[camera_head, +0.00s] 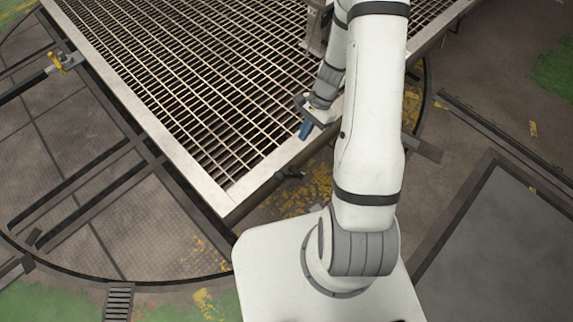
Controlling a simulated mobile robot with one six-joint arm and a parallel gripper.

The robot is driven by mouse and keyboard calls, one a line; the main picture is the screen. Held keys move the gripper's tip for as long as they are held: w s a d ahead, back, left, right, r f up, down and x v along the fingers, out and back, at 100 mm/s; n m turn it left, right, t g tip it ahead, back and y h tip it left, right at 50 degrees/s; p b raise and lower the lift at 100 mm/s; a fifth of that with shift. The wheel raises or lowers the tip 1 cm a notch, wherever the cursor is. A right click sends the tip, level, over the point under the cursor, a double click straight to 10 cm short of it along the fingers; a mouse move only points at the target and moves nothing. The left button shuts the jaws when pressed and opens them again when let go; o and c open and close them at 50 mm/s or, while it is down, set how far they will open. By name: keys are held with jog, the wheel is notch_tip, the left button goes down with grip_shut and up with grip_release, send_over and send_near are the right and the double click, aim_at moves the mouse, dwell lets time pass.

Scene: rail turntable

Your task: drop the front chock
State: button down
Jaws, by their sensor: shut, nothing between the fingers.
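No piece can be told for certain as the front chock. A small yellow and grey fitting (61,61) sits at the end of a rail, beside the left side of the grated deck (140,112). A small dark fitting (290,174) sticks out from the deck's near edge; its shape is too small to make out. My gripper (305,130) is shut and empty, with blue fingertips pointing down over the deck's near right edge. It is above and slightly right of the dark fitting in the picture, apart from it. My arm hides part of the deck's right side.
The round turntable floor (75,190) with dark rails lies left of and below the deck. A grey upright post (316,28) stands on the deck beside my arm. A dark framed panel (510,250) lies on the right, with open floor around it.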

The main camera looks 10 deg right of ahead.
jog(key=b+x, duration=0.1)
jog(key=x, duration=0.3)
jog(key=b+x, duration=0.1)
jog(key=x, duration=0.3)
jog(key=a+b+x, duration=0.1)
jog(key=x, duration=0.3)
jog(key=shift+s, duration=0.35)
jog(key=shift+s+a+f+b, duration=0.2)
jog(key=shift+a+f+b, duration=0.15)
jog(key=shift+a, duration=0.05)
jog(key=shift+a+f, duration=0.1)
jog(key=shift+a, duration=0.05)
